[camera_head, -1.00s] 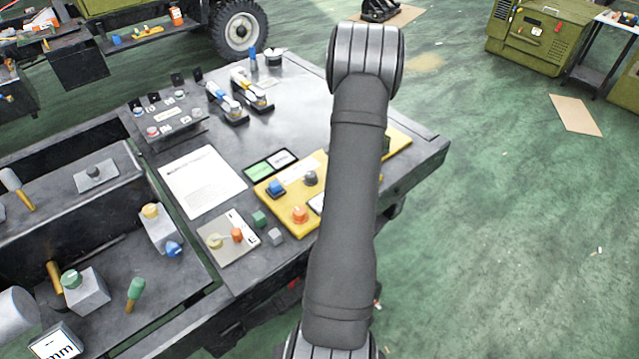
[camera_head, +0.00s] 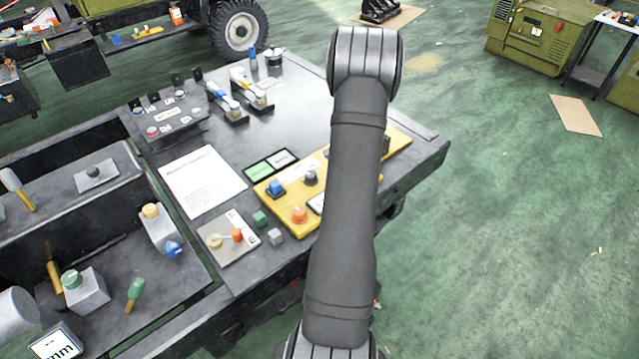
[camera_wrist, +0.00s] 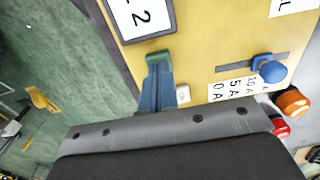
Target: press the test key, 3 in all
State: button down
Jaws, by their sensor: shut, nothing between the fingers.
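The yellow panel (camera_head: 400,148) lies on the bench, partly covered by my arm in the head view. It fills much of the wrist view (camera_wrist: 205,50). My gripper (camera_wrist: 158,72) is shut and empty, pointing at the panel near its edge. A green piece (camera_wrist: 158,57) shows right at the fingertips; I cannot tell whether it is a key or part of the fingers. A small white piece (camera_wrist: 183,94) sits beside the fingers, partly hidden. No label naming the test key is readable. In the head view my gripper is hidden behind my arm.
In the wrist view a blue slider knob (camera_wrist: 272,70) stands right of the fingers, with an orange knob (camera_wrist: 293,103) and a red knob (camera_wrist: 281,128). A paper sheet (camera_head: 202,180) lies on the bench.

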jog(key=shift+f, duration=0.4)
jog(key=shift+r, duration=1.1)
jog(key=shift+r, duration=2.55)
jog(key=shift+f, duration=0.15)
jog(key=shift+f, duration=3.3)
